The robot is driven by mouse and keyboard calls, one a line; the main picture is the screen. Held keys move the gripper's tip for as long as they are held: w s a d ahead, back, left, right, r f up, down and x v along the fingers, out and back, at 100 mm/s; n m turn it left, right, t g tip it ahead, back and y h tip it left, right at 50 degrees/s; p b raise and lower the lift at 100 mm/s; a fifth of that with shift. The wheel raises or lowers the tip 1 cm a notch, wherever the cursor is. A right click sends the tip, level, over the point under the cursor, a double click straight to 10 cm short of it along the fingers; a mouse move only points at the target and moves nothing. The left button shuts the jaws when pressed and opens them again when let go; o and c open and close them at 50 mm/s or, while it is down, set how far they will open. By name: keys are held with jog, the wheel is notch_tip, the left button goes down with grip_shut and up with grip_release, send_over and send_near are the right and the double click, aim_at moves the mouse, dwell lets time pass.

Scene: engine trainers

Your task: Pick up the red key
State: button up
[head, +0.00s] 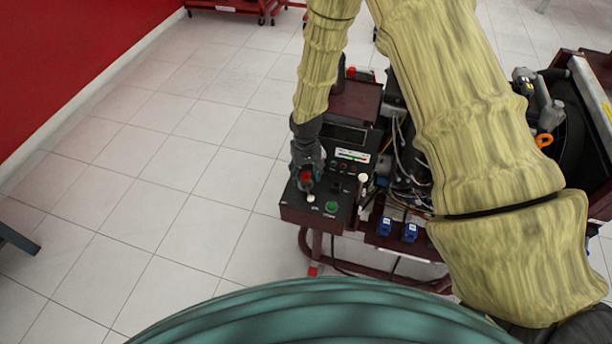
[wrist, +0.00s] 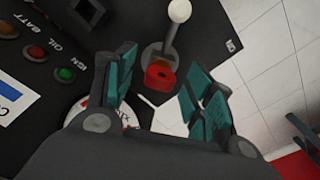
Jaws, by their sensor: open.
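The red key (wrist: 160,76) shows in the wrist view between the two teal finger pads. It sits at the dark control panel, close to the base of a white-knobbed lever. My gripper (wrist: 158,90) is open, with one finger on each side of the key and visible gaps between. In the head view my gripper (head: 307,172) is over the left part of the control panel (head: 322,211), and the red key (head: 306,176) shows as a small red spot there. Whether the fingers touch the key cannot be told.
The white-knobbed lever (wrist: 171,35) rises just beyond the key. Engine wiring and blue boxes (head: 410,232) lie to the right.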

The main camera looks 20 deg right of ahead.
jog(key=shift+f, duration=0.1)
jog(key=c, duration=1)
